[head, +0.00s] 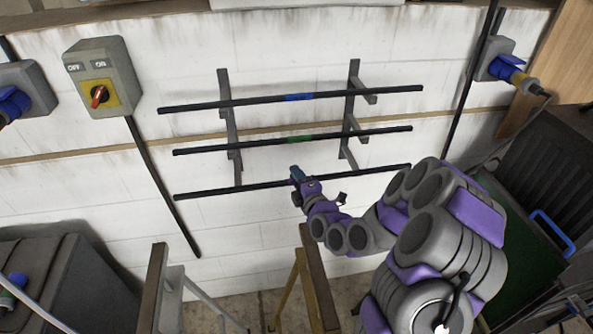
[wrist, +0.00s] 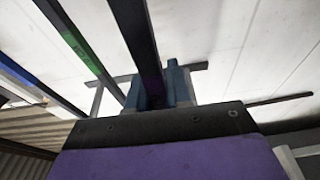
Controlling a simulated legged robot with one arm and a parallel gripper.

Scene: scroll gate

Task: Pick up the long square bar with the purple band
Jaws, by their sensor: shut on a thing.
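The long dark square bar with the purple band (head: 222,191) is the lowest of three bars on the wall rack in the head view. I cannot tell whether it still rests on its brackets. My gripper (head: 297,175) is shut on it near its middle and hides the band in that view. In the wrist view the bar (wrist: 132,30) runs down between the blue-grey fingers of my gripper (wrist: 164,88). A dark purple patch of the band (wrist: 152,90) shows between them.
A bar with a green band (head: 299,139) and a bar with a blue band (head: 299,97) lie above on grey brackets (head: 229,115). A switch box (head: 103,78) is on the wall at left. Wooden-topped trestles (head: 314,275) stand in front, below the rack.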

